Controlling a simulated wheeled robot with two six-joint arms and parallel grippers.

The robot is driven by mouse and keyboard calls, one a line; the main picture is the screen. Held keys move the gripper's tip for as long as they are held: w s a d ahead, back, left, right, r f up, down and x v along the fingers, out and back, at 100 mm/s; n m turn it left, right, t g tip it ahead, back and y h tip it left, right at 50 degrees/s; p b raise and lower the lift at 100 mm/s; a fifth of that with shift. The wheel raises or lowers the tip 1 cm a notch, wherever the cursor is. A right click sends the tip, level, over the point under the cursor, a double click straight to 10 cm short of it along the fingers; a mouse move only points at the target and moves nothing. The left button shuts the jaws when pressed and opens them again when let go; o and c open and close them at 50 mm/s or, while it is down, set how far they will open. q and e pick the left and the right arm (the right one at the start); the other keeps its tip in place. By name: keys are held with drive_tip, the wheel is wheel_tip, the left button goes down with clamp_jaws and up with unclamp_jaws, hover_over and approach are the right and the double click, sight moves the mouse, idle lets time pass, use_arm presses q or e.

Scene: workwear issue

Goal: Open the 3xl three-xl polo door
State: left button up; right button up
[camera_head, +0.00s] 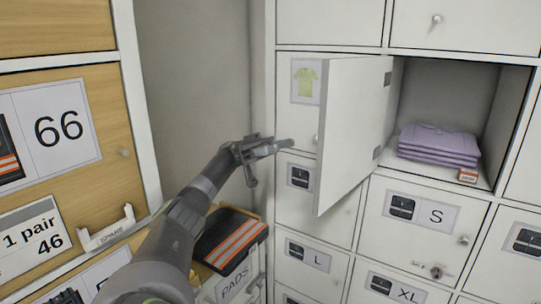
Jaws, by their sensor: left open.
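A white locker door (348,130) stands swung open to the left on hinges at its right edge. Its inner face is toward me, so any label on its front is hidden. Behind it an open compartment (450,88) holds a stack of folded purple shirts (438,144) and a small orange-brown tag (467,175). I cannot read a size there. My left gripper (269,162) is open and empty, left of the open door's free edge and apart from it. My right gripper is not in view.
A closed door with a green shirt label (305,82) is partly covered by the open door. Closed doors marked S (422,217), L (308,262) and XL (398,287) lie below. Wooden-front drawers (70,140) stand left, with a dark orange-striped item (230,240) between.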

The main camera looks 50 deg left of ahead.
use_arm(q)
drive_tip(key=shift+b+v, duration=0.4)
drive_tip(key=shift+v, duration=0.8)
drive_tip(key=shift+w+f, duration=0.1)
